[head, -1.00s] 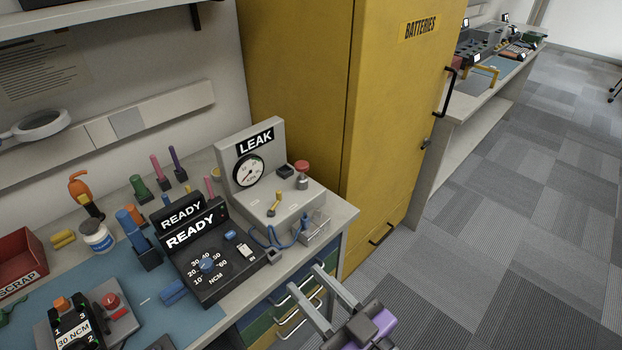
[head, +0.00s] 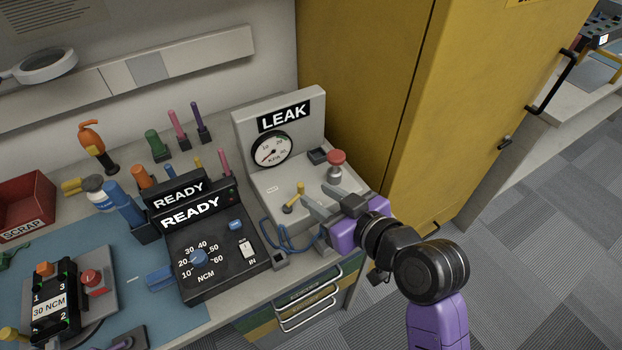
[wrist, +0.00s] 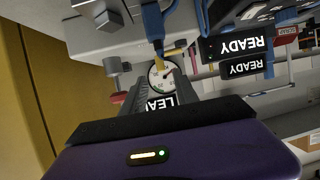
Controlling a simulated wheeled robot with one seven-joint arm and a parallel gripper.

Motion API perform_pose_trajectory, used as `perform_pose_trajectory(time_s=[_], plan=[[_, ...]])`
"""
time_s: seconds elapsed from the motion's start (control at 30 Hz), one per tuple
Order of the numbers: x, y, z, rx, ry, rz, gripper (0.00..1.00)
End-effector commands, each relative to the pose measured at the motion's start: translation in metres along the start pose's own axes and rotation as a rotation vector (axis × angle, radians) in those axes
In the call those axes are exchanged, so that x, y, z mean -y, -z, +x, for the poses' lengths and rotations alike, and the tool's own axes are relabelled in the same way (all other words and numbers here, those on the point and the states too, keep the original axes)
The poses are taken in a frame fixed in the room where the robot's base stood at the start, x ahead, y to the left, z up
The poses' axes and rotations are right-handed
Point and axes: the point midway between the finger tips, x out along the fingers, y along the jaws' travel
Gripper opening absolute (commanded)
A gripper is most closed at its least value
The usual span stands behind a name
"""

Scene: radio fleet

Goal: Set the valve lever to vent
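The valve lever (head: 295,196) is a small yellow handle on top of the pale grey leak tester (head: 262,187), below its round gauge (head: 271,151). It leans up and to the right in the head view. My gripper (head: 315,198), with grey fingers and a purple body, reaches over the tester from the right. Its fingers are apart with nothing seen between them, and the tips are just right of the lever. In the wrist view the picture is upside down; the gripper (wrist: 162,82) points toward the gauge, with the yellow lever (wrist: 176,48) beyond the tips. I cannot tell whether they touch.
A red knob (head: 337,157) stands on the tester behind my fingers. Blue tubing (head: 272,235) hangs at its front left. The black READY box (head: 205,250) is to the left, and the yellow cabinet (head: 365,70) rises close on the right.

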Motion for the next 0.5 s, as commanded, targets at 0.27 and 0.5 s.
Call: perform_pose_trajectory(time_s=[0.27, 0.5], plan=[[0.001, 0.001, 0.042, -0.001, 0.001, 0.002, 0.36], [0.000, 0.000, 0.067, -0.001, -0.001, 0.002, 0.36]])
